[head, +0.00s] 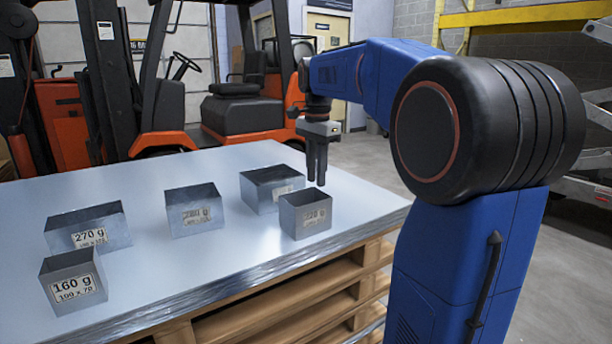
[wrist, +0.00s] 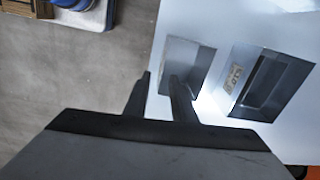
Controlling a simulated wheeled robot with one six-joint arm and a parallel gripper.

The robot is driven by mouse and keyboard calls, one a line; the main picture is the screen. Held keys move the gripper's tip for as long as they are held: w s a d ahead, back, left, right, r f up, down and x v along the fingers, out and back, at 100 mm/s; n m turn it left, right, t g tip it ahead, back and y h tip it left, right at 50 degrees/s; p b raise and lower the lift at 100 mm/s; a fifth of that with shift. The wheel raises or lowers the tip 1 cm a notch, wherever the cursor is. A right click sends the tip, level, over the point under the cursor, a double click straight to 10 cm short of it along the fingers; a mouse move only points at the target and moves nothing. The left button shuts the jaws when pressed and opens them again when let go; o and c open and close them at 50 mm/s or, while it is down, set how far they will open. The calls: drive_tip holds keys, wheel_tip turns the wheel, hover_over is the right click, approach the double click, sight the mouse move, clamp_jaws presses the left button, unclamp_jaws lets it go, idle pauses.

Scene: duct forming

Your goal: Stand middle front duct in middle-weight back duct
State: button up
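Several open metal ducts with weight labels stand upright on the table. At the front are one marked 160 g (head: 73,283) at left and a small one at right (head: 305,214), its label hard to read. Behind are one marked 270 g (head: 88,230), a centre one (head: 194,211) with a blurred label, and a wider one at back right (head: 268,189). I cannot tell which is middle-weight. My gripper (head: 317,184) is open and empty, above the right front duct, fingers pointing down. The wrist view shows that duct (wrist: 195,60) by the fingers and the back right duct (wrist: 270,80) beyond.
The pale metal-topped table (head: 150,265) rests on wooden pallets (head: 285,312). Its surface is clear between the ducts and in the front middle. An orange forklift (head: 165,142) stands behind the table.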

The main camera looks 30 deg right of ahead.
drive_tip(key=shift+w+d+r+m, duration=0.15)
drive_tip(key=shift+w+m, duration=0.25)
drive_tip(key=shift+w, duration=0.1)
drive_tip(key=shift+f, duration=4.5)
clamp_jaws()
drive_tip(key=shift+r, duration=0.15)
drive_tip(key=shift+r, duration=4.4)
